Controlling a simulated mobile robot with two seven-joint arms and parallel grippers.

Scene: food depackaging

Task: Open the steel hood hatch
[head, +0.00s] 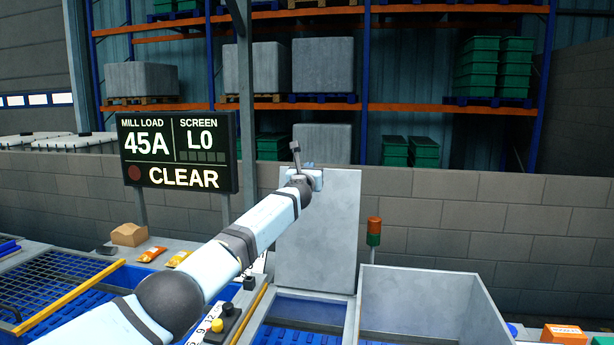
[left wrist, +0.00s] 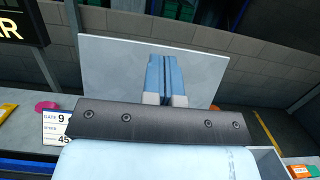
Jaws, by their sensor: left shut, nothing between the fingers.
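The steel hood hatch (head: 325,240) is a plain grey plate standing almost upright behind a blue-lined opening (head: 308,310) in the head view. It also fills the middle of the left wrist view as a pale plate (left wrist: 115,65). My left gripper (head: 315,179) is at the plate's upper left edge, with the arm reaching across from the lower left. In the left wrist view its blue fingers (left wrist: 169,72) are together and empty in front of the plate. I cannot tell whether they touch it. My right gripper is not in view.
A grey open-topped bin (head: 420,300) stands right of the hatch. A red and green beacon (head: 374,232) is behind it. A button box (head: 222,325) sits below my arm. A display (head: 178,152) reads CLEAR. A block wall (head: 470,215) runs behind.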

